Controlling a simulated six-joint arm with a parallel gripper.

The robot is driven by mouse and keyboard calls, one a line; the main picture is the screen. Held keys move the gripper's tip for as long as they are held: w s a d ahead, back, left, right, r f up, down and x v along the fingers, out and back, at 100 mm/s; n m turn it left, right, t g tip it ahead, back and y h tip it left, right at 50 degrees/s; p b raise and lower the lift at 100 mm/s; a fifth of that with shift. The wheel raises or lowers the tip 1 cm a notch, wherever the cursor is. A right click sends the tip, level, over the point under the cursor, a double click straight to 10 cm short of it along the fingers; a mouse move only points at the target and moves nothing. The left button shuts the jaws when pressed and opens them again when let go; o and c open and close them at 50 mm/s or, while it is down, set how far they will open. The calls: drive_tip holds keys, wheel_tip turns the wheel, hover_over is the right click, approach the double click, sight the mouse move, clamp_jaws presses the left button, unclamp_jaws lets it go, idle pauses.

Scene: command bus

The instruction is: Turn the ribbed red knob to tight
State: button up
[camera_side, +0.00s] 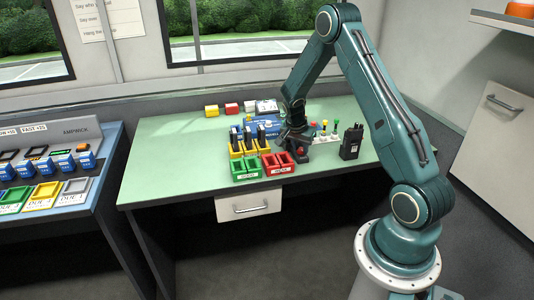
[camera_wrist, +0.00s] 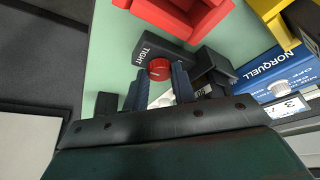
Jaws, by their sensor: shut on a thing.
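In the wrist view the ribbed red knob (camera_wrist: 159,70) sits on a dark block marked TIGHT (camera_wrist: 146,50). The two fingers of my gripper (camera_wrist: 158,82) stand on either side of the knob, shut on it. The knob's pointer is too small to read.
Red bins (camera_side: 277,170), a green bin (camera_side: 245,174) and yellow holders (camera_side: 250,148) stand close by on the left. A blue NORQUELL box (camera_wrist: 270,72) is beside the block. A black radio (camera_side: 351,143) stands at right. The table's left part (camera_side: 165,160) is clear.

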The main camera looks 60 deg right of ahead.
drive_tip(key=o, duration=1)
drive_tip(key=shift+v, duration=6.9)
